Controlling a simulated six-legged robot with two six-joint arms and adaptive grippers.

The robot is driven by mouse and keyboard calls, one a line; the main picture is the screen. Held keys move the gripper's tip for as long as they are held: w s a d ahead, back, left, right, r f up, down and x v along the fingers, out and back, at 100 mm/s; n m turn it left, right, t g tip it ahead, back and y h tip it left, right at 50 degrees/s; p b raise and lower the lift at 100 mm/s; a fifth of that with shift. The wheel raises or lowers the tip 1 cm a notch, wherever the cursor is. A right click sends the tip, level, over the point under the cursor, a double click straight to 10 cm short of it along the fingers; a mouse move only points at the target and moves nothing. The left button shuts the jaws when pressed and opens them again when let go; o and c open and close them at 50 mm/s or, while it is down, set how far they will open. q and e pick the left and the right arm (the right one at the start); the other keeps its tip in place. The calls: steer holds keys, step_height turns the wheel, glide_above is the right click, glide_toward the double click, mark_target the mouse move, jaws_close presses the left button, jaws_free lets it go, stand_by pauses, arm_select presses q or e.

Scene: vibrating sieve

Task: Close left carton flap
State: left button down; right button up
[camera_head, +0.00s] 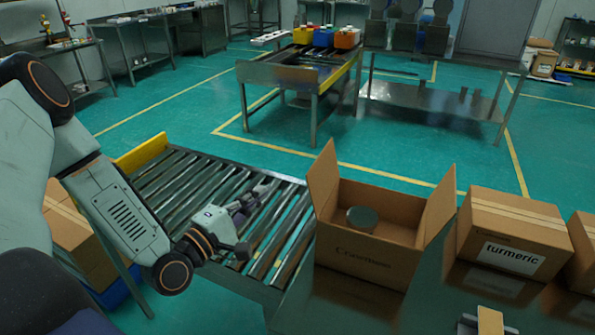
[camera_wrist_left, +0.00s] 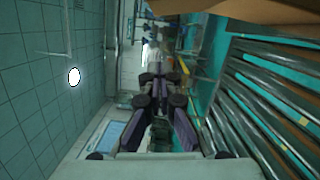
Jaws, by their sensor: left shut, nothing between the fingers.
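The open brown carton (camera_head: 362,262) stands on the dark table right of the roller conveyor. Its left flap (camera_head: 323,180) sticks up, leaning slightly outward. Its right flap (camera_head: 438,206) also stands up and leans outward. A round grey-green lidded item (camera_head: 362,218) shows inside. My left gripper (camera_head: 270,187) is over the rollers, left of the carton and apart from the left flap. Its fingers are shut and empty; they also show in the left wrist view (camera_wrist_left: 160,82). Brown cardboard (camera_wrist_left: 240,10) fills that view's upper right edge. My right gripper is out of view.
The roller conveyor (camera_head: 185,192) has a yellow end plate (camera_head: 140,154). A sealed turmeric carton (camera_head: 510,228) stands right of the open one, with another box (camera_head: 585,250) beyond. A small tan item (camera_head: 490,321) lies at the front. Boxes (camera_head: 75,235) sit lower left.

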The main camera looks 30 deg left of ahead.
mark_target(325, 176)
arm_select(q)
steer(key=w+d+b, duration=0.1)
steer(key=w+d, duration=0.1)
steer(key=w, duration=0.3)
steer(key=w+d+r+n+b, duration=0.1)
steer(key=w+d, duration=0.2)
steer(key=w, duration=0.2)
steer(key=shift+w+d+r, duration=0.2)
steer(key=shift+d+r, duration=0.05)
stand_by(0.4)
stand_by(0.4)
